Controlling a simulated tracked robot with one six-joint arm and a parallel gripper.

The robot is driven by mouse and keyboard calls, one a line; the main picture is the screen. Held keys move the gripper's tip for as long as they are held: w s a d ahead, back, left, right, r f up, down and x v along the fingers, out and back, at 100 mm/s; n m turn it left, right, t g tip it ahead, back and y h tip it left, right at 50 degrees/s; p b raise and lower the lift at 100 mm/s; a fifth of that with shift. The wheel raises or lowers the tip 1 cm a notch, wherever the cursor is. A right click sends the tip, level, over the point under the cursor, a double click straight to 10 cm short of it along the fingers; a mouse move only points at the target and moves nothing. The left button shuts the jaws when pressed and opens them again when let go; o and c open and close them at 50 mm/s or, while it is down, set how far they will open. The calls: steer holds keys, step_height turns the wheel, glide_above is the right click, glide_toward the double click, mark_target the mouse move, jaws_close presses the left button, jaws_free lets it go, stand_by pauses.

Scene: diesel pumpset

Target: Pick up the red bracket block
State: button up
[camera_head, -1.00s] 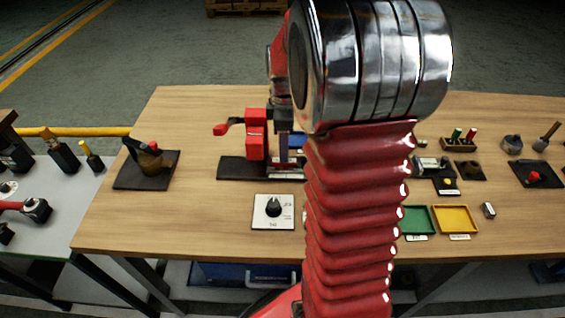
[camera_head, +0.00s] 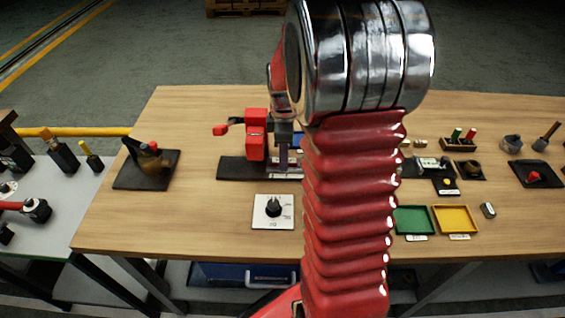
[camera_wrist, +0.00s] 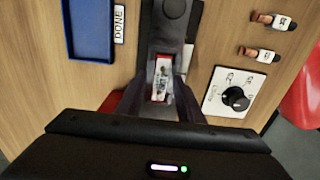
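In the head view, a red block (camera_head: 256,135) with a red handle to its left stands on a dark base plate (camera_head: 235,168). I cannot tell whether it is the bracket block or part of a fixture. My gripper (camera_head: 283,158) points down just right of it, partly hidden by my arm. In the wrist view, my gripper (camera_wrist: 160,104) has its dark fingers apart. Red also shows beside the left finger. No grip on anything is visible.
A dial panel (camera_head: 273,211) lies in front of the base plate. In the wrist view, a blue tray (camera_wrist: 89,30) marked DONE lies at upper left. A green tray (camera_head: 413,219) and yellow tray (camera_head: 455,219) lie right of my arm.

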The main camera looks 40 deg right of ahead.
jaws_close()
steer(key=shift+r, duration=0.1)
stand_by(0.3)
step_height(320, 180, up, 18)
stand_by(0.6)
stand_by(0.4)
